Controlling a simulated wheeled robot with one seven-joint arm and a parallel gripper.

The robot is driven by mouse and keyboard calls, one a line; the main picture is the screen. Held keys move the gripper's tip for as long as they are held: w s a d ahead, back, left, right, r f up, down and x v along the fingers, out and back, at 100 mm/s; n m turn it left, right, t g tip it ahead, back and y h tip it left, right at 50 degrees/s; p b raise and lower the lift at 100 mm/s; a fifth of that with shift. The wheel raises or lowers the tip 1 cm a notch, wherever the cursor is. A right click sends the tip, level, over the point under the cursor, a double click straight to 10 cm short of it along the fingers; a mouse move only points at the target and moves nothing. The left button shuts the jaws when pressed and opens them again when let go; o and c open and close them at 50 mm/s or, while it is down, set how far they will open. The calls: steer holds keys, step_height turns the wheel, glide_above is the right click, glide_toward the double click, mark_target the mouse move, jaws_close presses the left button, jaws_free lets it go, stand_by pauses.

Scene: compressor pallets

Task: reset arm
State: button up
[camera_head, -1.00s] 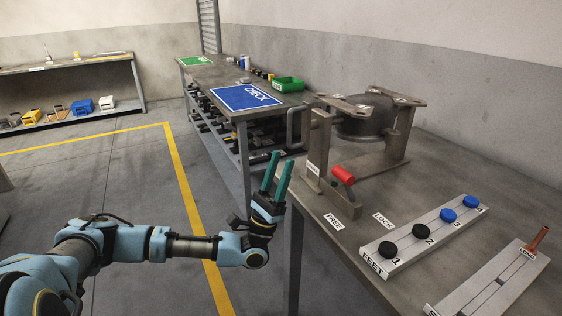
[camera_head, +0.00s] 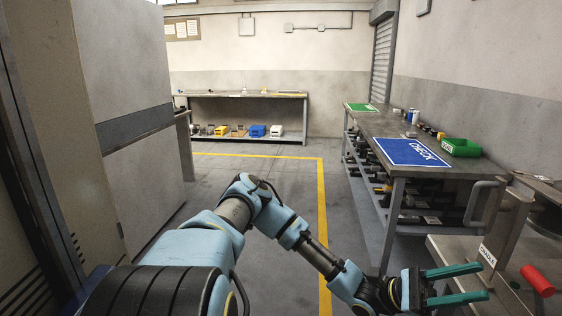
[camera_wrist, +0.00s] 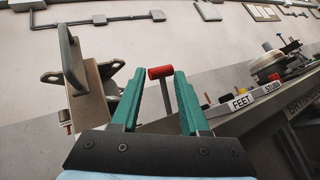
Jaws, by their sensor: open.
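My gripper (camera_head: 486,282) has green fingers spread apart with nothing between them. In the head view it is at the lower right, pointing right, beside the bench with the clamp fixture. In the wrist view my gripper (camera_wrist: 156,87) frames a red-handled lever (camera_wrist: 161,73), which stands beyond the fingertips and apart from them. The red handle also shows in the head view (camera_head: 537,280), to the right of the fingers. My blue arm reaches across the lower middle of the head view.
The fixture bench (camera_head: 447,252) is at the right edge. Behind it stands a table with a blue CHECK mat (camera_head: 411,153), a green mat (camera_head: 361,107) and a green bin (camera_head: 460,147). A shelf (camera_head: 247,93) stands at the back. Grey floor inside the yellow line (camera_head: 322,215) is clear.

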steer(key=s+a+f+m+t+y, duration=0.2)
steer(key=s+a+f+m+y, duration=0.15)
steer(key=a+f+y, duration=0.55)
steer(key=w+a+f+t+y, duration=0.1)
steer(key=w+a+t+y, duration=0.5)
steer(key=a, duration=0.3)
steer(key=w+a+r+t+y, duration=0.1)
steer(key=w+a+r+t, duration=0.3)
steer(key=a, duration=0.2)
steer(key=w+a+r+t+y, duration=0.1)
steer(key=w+a+r+t, duration=0.3)
steer(key=a, duration=0.3)
steer(key=w+a+r+t+y+p, duration=0.1)
steer(key=w+a+r+t, duration=0.3)
steer(key=a, duration=0.3)
steer(key=shift+w+t+y, duration=0.3)
steer(key=shift+w+y, duration=0.1)
steer(key=shift+w, duration=0.1)
